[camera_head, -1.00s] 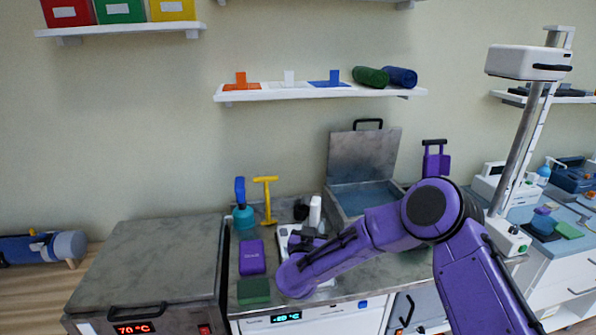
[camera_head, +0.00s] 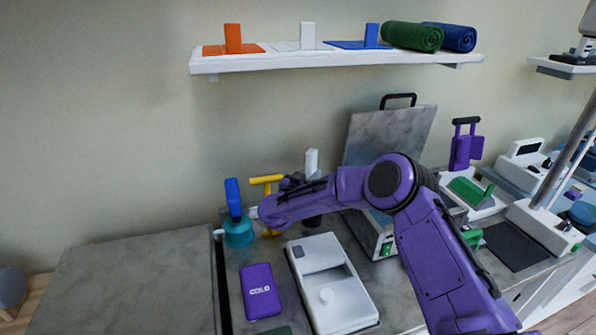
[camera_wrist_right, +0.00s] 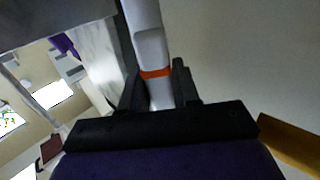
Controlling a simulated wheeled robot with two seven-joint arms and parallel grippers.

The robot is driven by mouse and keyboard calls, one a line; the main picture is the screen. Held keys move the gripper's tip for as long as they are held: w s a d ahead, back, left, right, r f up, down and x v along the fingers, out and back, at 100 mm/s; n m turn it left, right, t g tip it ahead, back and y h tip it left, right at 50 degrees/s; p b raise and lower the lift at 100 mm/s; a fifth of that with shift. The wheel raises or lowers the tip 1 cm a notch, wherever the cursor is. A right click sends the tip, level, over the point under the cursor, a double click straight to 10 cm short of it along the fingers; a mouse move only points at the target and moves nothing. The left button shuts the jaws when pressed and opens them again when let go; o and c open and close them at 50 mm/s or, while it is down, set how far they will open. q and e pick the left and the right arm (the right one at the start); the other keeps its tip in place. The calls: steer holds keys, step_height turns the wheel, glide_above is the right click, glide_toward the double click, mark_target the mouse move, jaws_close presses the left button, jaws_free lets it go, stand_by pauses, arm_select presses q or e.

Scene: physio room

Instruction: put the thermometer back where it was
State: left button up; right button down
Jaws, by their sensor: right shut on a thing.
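The thermometer (camera_head: 311,161) is a white upright piece showing just above my right gripper (camera_head: 300,184) in the head view. The gripper's dark fingers are shut on it. In the right wrist view the thermometer (camera_wrist_right: 150,45) is a white body with an orange band, between the fingers of my right gripper (camera_wrist_right: 158,88). Its lower end is hidden by the gripper. A white tray (camera_head: 348,308) with a recess and a small round knob lies on the counter, nearer than the gripper. My left gripper is not in view.
A purple cold pack (camera_head: 261,290) lies left of the tray. A teal-based tool with a blue handle (camera_head: 234,198) and a yellow T-shaped tool (camera_head: 266,180) stand close left of the gripper. A shelf (camera_head: 330,60) hangs above.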

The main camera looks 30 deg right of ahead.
steer(key=shift+w+f, duration=0.1)
steer(key=shift+f+b, duration=0.15)
steer(key=shift+b, duration=0.15)
steer(key=f+b, duration=0.1)
steer(key=s+f+b, duration=0.1)
steer(key=f+b, duration=0.3)
steer(key=shift+s+f, duration=0.25)
steer(key=shift+s, duration=0.05)
steer(key=shift+w+f, duration=0.25)
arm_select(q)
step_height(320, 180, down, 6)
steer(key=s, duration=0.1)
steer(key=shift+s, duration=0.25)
arm_select(e)
steer(key=shift+s, duration=0.35)
arm_select(q)
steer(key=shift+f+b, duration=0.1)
steer(key=shift+b, duration=0.2)
